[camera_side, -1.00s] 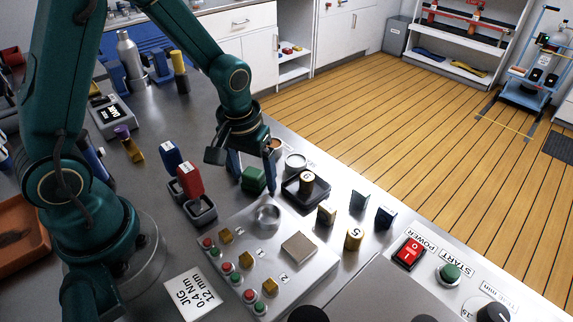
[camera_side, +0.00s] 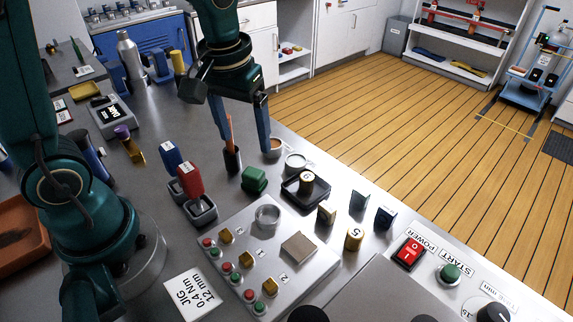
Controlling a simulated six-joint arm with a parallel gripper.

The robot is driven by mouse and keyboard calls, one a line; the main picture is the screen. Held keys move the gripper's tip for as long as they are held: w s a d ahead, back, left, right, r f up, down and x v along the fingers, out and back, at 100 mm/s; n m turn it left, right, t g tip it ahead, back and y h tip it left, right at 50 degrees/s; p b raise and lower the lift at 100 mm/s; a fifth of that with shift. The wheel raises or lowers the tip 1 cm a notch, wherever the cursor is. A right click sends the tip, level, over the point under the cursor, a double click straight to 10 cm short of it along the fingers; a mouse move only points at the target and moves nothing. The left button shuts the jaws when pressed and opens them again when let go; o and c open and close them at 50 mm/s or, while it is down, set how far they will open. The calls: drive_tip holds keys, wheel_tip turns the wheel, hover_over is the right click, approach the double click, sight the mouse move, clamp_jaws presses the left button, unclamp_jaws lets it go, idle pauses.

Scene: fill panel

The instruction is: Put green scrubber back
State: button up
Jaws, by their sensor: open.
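The green scrubber (camera_side: 254,180) is a small green block. It sits on the metal bench just behind the far corner of the grey jig panel (camera_side: 325,262), to the left of a dark tray (camera_side: 291,195). My gripper (camera_side: 246,146) is open and empty, with its fingers pointing down. It is above and behind the scrubber, apart from it. A dark cup with an orange stick (camera_side: 231,160) shows near the left finger; I cannot tell how near they are in depth.
Red (camera_side: 190,180) and blue (camera_side: 171,156) blocks stand in grey holders to the left. A small round cup (camera_side: 296,163) and an orange-filled cup (camera_side: 272,147) stand near the bench edge.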

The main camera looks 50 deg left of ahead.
drive_tip(key=s+d+r+m+t, duration=0.2)
drive_tip(key=s+r+m+t, duration=0.2)
drive_tip(key=s, duration=0.5)
drive_tip(key=shift+s+d+r+h, duration=0.25)
drive_tip(key=shift+d+h, duration=0.05)
